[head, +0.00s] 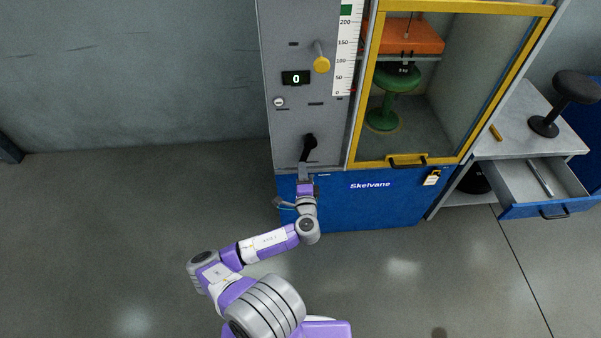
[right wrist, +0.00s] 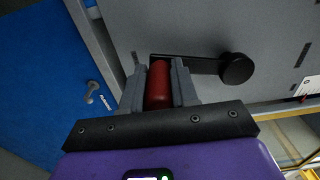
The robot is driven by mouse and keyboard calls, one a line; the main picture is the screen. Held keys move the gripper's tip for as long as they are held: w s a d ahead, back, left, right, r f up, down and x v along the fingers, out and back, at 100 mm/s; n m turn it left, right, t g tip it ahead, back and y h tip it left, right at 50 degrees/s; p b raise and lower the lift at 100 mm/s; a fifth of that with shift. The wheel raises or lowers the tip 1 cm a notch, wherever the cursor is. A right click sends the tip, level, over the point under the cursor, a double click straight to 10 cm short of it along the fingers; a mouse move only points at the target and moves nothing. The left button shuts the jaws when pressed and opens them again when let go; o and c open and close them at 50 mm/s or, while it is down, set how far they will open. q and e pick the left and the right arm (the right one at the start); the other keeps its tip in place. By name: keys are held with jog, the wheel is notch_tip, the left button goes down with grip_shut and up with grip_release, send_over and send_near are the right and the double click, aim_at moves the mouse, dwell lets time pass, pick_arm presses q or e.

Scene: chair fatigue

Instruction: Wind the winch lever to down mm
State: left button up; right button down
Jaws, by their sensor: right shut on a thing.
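The winch lever (head: 309,143) is black and sits low on the grey panel of the test machine. In the right wrist view its dark arm (right wrist: 198,64) runs from a round black hub (right wrist: 237,70) to a red grip (right wrist: 158,86). My right gripper (head: 305,170) is at the lever's lower end, and in the right wrist view its jaws (right wrist: 159,88) are shut on the red grip, one on each side. The display (head: 296,78) reads 0. The white scale (head: 344,60) is marked in steps from 0. My left gripper is not in view.
A yellow-ended lever (head: 321,64) sticks out above the winch lever. A yellow-framed cabinet door (head: 407,162) is at the right, with a green stool (head: 383,118) and orange block (head: 412,36) behind it. A drawer (head: 545,190) stands open at far right. The left floor is clear.

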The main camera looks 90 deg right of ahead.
jog(key=c, duration=0.9)
grip_release()
jog(key=shift+o, duration=0.2)
jog(key=a, duration=0.7)
jog(key=shift+s+a+p, duration=0.25)
jog(key=shift+a+p, duration=0.05)
jog(key=shift+p, duration=0.15)
jog(key=shift+c, duration=0.4)
